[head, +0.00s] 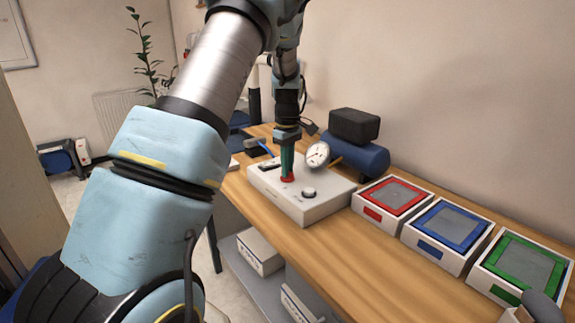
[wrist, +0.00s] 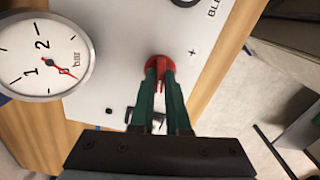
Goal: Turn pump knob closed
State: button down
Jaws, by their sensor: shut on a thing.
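The pump is a white box (head: 325,206) on the wooden table. Its red knob (wrist: 159,63) sits on the top face, and it also shows in the head view (head: 287,179) under my fingertips. My gripper (head: 287,168) points straight down over the box. In the wrist view my gripper's green fingers (wrist: 160,72) are shut on the red knob, one on each side. The fingers hide part of the knob. A round pressure gauge (head: 317,154) stands at the back of the box.
A blue cylinder (head: 362,160) with a black block (head: 354,125) on top stands behind the box. Trays with red (head: 392,200), blue (head: 446,234) and green (head: 522,268) frames line the table to the right. A black round control (head: 308,192) is close to my gripper.

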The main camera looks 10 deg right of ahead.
jog(key=n+p, duration=0.1)
jog(key=n, duration=0.2)
jog(key=shift+r+n, duration=0.1)
jog(key=shift+n, duration=0.2)
jog(key=shift+n+p, duration=0.65)
jog(key=shift+n, duration=0.85)
jog(key=c, duration=0.9)
grip_release()
notch_tip(320, 180, up, 11)
jog(key=b, duration=0.2)
jog(key=shift+f+b, duration=0.2)
jog(key=shift+b, duration=0.15)
jog(key=shift+a, duration=0.1)
